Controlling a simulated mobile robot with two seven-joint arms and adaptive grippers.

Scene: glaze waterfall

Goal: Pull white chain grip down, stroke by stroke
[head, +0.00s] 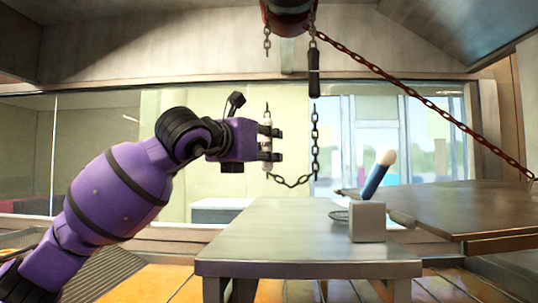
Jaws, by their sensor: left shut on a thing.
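The white chain grip (266,133) is upright in the middle of the head view, on a dark hanging chain (315,140) that loops below it. My left gripper (268,144), on the purple arm, is shut on the white grip, with its two dark fingers across it. A black grip (314,80) hangs on the other run of chain, higher and to the right. A dark red drum or hoist (288,16) is overhead at the top edge. My right gripper is not in view.
A grey table (300,240) stands below. On it are a light grey block (367,221) and a blue, pale-tipped tool (378,174), tilted. A rusty chain (430,104) slants down to the right towards a brown slab (465,208). The space around the white grip is clear.

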